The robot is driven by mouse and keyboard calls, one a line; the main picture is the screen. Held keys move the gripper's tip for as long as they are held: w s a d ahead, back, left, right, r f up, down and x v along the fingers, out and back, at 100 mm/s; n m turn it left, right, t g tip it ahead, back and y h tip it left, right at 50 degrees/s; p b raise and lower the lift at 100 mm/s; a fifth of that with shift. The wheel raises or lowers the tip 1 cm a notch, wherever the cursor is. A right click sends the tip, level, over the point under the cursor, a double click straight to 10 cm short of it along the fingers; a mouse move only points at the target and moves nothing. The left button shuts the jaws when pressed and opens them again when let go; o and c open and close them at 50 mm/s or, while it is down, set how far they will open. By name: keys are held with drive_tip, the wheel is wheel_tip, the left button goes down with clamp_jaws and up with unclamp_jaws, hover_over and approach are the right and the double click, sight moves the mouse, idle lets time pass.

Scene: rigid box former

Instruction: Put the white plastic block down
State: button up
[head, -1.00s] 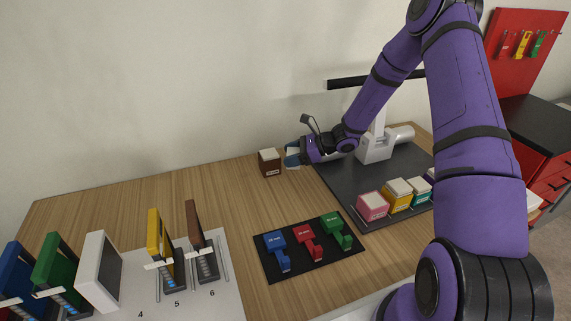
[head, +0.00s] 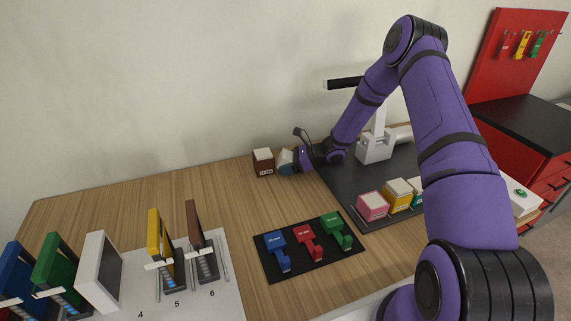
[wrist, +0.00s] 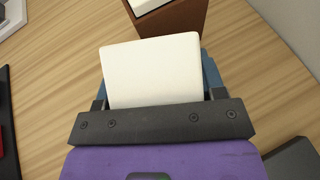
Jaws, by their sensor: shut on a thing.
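The white plastic block (wrist: 152,72) fills the middle of the wrist view, held between the jaws of my gripper (wrist: 158,100). In the head view my gripper (head: 288,164) is at the back of the wooden table, and a small part of the white block (head: 285,156) shows at its tip. A brown box with a white top (head: 263,163) stands just to the left of the gripper; it also shows beyond the block in the wrist view (wrist: 178,20). I cannot tell whether the block touches the table or the brown box.
A dark mat (head: 345,190) to the right carries a grey machine (head: 375,147) and several coloured boxes. A black tray (head: 310,262) with blue, red and green pieces lies in front. A numbered rack stands at front left. The wooden table (head: 150,195) is clear at back left.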

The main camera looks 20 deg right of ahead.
drive_tip(key=shift+f, duration=0.5)
drive_tip(key=o, duration=1.5)
drive_tip(key=shift+r, duration=0.15)
